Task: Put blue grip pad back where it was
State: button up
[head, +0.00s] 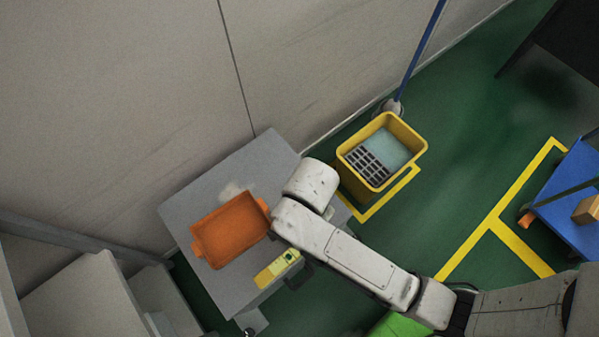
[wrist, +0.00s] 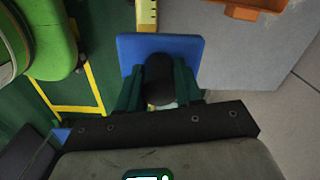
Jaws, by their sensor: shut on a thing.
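The blue grip pad (wrist: 187,47) shows in the wrist view as a flat blue plate with a dark rounded grip on it. My gripper (wrist: 159,85) has its two green fingers on either side of that dark grip and is shut on it. The pad appears beside the edge of the grey table (wrist: 245,55), with green floor to its left. In the head view my arm hides the gripper and the pad. The head view shows the grey table (head: 185,205) under the end of my arm.
An orange tray (head: 230,230) and a yellow tool (head: 279,269) lie on the table. A yellow mop bucket (head: 382,150) with a blue-handled mop stands by the wall. A blue cart (head: 573,205) carrying a box is at right. Green floor between bucket and cart is clear.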

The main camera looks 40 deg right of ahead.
jog(key=w+d+f+b, duration=0.1)
jog(key=w+f, duration=0.1)
jog(key=w, duration=0.1)
jog(key=w+d+f+b, duration=0.1)
jog(key=w+f, duration=0.2)
jog(key=w+d+f, duration=0.1)
jog(key=w+f, duration=0.2)
jog(key=shift+w+d+f+b, duration=0.1)
jog(key=shift+w+d+b, duration=0.1)
jog(key=shift+d+b, duration=0.2)
jog(key=shift+f+b, duration=0.4)
jog(key=shift+f, duration=1.15)
jog(key=shift+f, duration=0.1)
jog(key=o, duration=1)
notch_tip(320, 180, up, 12)
jog(key=p, duration=0.3)
